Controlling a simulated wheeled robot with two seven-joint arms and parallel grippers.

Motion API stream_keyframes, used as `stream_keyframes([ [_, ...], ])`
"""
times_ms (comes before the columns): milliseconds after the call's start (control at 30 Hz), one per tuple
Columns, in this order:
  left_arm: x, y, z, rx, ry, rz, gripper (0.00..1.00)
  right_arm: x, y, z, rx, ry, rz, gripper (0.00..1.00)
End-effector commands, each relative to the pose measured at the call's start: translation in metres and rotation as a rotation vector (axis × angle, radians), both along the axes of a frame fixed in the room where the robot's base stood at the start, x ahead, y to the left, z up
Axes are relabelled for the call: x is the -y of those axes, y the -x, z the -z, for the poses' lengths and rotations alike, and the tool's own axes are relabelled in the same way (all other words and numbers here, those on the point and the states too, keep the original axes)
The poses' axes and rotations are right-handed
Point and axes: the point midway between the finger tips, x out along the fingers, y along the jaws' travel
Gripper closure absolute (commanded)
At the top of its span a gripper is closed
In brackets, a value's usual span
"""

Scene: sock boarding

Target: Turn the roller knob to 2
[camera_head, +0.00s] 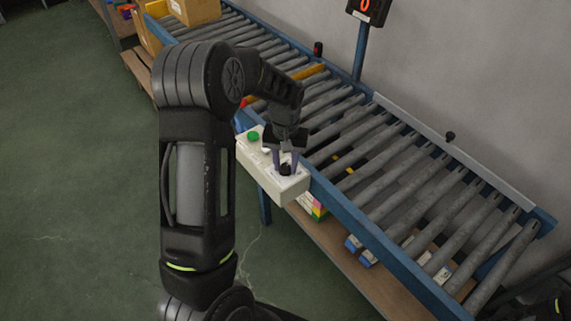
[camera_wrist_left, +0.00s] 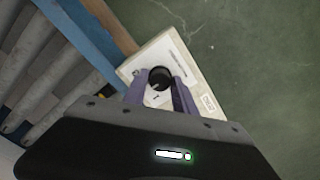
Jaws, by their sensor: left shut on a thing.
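The black roller knob (camera_head: 285,169) sits on the near end of a pale control box (camera_head: 297,190) fixed to the side of the conveyor. My left gripper (camera_head: 285,163) is above the box with its purple fingers shut on the knob. In the left wrist view the knob (camera_wrist_left: 160,78) shows between the two fingertips (camera_wrist_left: 155,83). A mark on the pale face beside the knob is too small to read surely. My right gripper is not in view.
A green button (camera_head: 253,136) is on the same box, beyond the gripper. The roller conveyor (camera_head: 362,150) with a blue frame runs behind the box. A cardboard box (camera_head: 195,10) stands at its far end. A display on a blue post (camera_head: 361,50) rises behind. Green floor at left is open.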

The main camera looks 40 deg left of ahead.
Motion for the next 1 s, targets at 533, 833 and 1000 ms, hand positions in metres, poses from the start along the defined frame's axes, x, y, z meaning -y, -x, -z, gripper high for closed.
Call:
stream_keyframes([
  [533, 0.0000, -0.0007, -0.0007, 0.002, 0.000, -0.063, 1.00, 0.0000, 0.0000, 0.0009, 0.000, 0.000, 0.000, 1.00],
  [833, 0.0000, -0.0004, -0.0004, 0.001, 0.000, -0.063, 0.49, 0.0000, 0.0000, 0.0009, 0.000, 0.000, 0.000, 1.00],
  [1000, 0.0000, -0.0002, -0.0002, 0.001, 0.000, -0.062, 0.46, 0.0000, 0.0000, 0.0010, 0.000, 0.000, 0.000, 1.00],
])
